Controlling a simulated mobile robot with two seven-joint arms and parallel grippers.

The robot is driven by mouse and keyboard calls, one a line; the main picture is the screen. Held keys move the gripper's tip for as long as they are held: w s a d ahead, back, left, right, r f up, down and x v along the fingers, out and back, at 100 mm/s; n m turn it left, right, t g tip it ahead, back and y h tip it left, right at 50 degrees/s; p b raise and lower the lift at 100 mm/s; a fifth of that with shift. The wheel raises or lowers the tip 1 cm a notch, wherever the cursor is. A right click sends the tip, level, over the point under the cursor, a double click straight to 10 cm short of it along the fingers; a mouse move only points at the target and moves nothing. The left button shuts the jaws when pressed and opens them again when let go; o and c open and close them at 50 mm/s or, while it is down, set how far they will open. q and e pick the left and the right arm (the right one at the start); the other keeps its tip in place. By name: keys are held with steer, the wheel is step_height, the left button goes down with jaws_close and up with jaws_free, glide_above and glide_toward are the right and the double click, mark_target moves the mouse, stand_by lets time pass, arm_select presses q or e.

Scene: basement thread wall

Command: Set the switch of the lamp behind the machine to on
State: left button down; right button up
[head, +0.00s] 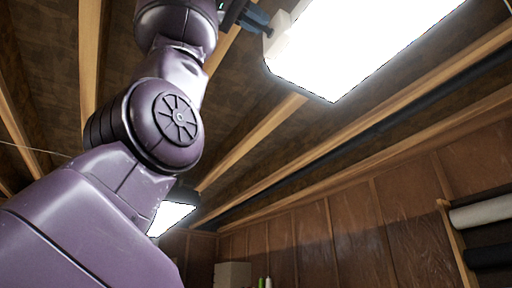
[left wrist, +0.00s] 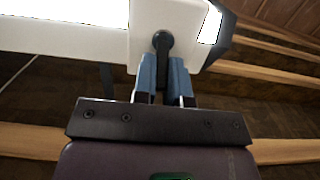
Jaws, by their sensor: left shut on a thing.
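A ceiling lamp with a bright white panel (head: 360,38) hangs at the top of the head view. Its pale end housing (head: 283,42) shows at its left end. In the left wrist view the white housing (left wrist: 196,55) carries a dark switch lever (left wrist: 162,42) with a rounded top. My left gripper (head: 258,22) reaches up to this housing. In the left wrist view its blue fingers (left wrist: 164,82) are shut on the lever, one on each side. My right gripper is in neither view. No machine can be made out.
A second bright lamp (head: 170,216) shows farther back, partly behind my left arm. Wooden joists (head: 250,140) and a dark pipe (head: 330,152) run along the ceiling. Rolls (head: 482,213) hang on the right wall. A pale box (head: 233,275) stands low at the back.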

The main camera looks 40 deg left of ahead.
arm_select(q)
steer(key=shift+r, duration=0.1)
stand_by(0.3)
steer(key=c, duration=1.2)
jaws_free()
steer(key=shift+o, duration=0.2)
steer(key=v, duration=1.1)
steer(key=shift+w+d, duration=0.1)
